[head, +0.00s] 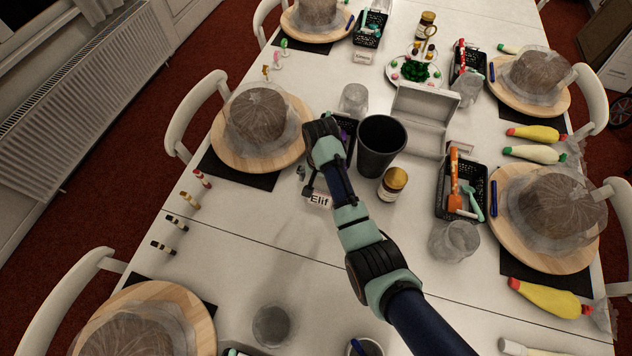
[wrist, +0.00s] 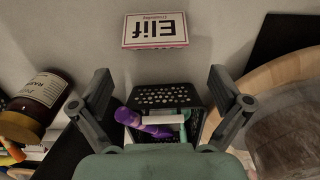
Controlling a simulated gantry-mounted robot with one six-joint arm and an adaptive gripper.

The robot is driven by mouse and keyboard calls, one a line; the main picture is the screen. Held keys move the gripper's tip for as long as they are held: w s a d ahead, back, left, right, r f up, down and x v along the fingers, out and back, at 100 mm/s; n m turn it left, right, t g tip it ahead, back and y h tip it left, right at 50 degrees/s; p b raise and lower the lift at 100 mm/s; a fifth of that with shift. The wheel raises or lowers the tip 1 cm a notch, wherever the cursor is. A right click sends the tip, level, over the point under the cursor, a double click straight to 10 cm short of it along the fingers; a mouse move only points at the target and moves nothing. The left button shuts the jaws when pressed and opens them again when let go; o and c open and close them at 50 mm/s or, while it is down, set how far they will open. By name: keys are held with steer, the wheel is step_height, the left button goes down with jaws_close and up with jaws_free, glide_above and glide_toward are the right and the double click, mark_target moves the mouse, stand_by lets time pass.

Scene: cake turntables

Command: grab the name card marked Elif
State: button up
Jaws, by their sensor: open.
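The name card marked Elif (head: 319,200) is a small white card with dark lettering on the white table, just in front of my gripper (head: 308,182) in the head view. In the wrist view the card (wrist: 155,30) has a thin pink-red border and lies at the top middle, beyond the fingertips. My gripper (wrist: 160,104) is open there, its two fingers spread wide with nothing held. The card is apart from both fingers. My arm hides part of the area behind the card in the head view.
A black basket (wrist: 168,97) with a purple item lies beneath my fingers. A dark cup (head: 381,148) and a brown jar (head: 392,184) stand to the right. A wooden turntable (head: 228,150) with a wrapped cake stands left. The table in front is mostly clear.

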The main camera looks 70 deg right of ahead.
mark_target(321, 193)
steer(key=shift+s+a+f+b, duration=0.15)
steer(key=shift+a+f+b, duration=0.1)
steer(key=shift+f, duration=0.3)
steer(key=shift+s+a+f+b, duration=0.15)
steer(key=shift+a+f, duration=0.05)
steer(key=shift+f, duration=0.3)
step_height(321, 193, down, 6)
steer(key=shift+d+r+b, duration=0.1)
steer(key=shift+r+b, duration=0.05)
steer(key=shift+b, duration=0.9)
steer(key=c, duration=0.5)
